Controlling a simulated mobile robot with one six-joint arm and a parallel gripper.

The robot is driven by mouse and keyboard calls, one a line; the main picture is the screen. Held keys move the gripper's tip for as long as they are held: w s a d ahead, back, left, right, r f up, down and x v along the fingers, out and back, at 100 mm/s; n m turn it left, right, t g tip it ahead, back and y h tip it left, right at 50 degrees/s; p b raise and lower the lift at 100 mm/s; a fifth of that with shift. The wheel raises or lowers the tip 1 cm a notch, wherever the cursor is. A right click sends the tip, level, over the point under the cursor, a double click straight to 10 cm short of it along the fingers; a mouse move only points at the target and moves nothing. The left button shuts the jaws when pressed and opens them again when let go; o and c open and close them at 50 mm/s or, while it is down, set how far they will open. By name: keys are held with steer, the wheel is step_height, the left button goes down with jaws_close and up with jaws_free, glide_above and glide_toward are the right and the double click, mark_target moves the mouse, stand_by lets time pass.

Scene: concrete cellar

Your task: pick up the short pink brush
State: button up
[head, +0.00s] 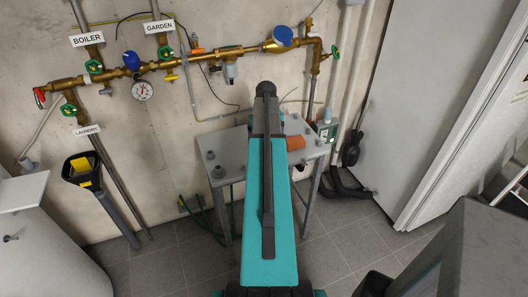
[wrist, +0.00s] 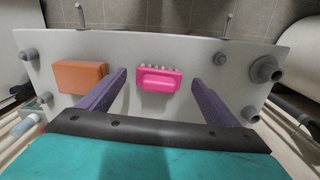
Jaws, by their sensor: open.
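The short pink brush (wrist: 158,80) lies on the grey table (wrist: 200,48) in the wrist view, with a row of pale bristles along its far side. My gripper (wrist: 160,82) is open, its two purple fingers reaching over the table on either side of the brush. The brush lies between the fingers in the picture, with a gap on both sides; I cannot tell the height of the fingertips above it. In the head view my arm hides the brush and my gripper. The grey table (head: 208,145) stands against the wall.
An orange-brown block (wrist: 80,77) lies on the table left of my left finger. Grey knobs, one of them large (wrist: 266,69), stand near the table's edges. Brass pipes with valves (head: 185,62) run along the wall above. A white cabinet (head: 425,90) stands to the right.

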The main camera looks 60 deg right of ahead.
steer(key=shift+f, duration=0.95)
steer(key=c, duration=1.2)
steer(key=shift+o, duration=0.2)
steer(key=shift+r, duration=0.25)
steer(key=shift+r+b, duration=0.55)
steer(key=shift+r, duration=0.55)
steer(key=s+a+r+b, duration=0.1)
steer(key=s+a+b, duration=0.1)
steer(key=s+a, duration=0.2)
steer(key=s+a+r+b, duration=0.1)
steer(key=s+a, duration=0.3)
steer(key=s, duration=0.5)
steer(key=shift+s+a+r+b, duration=0.15)
steer(key=shift+s+b, duration=0.2)
steer(key=shift+b, duration=0.15)
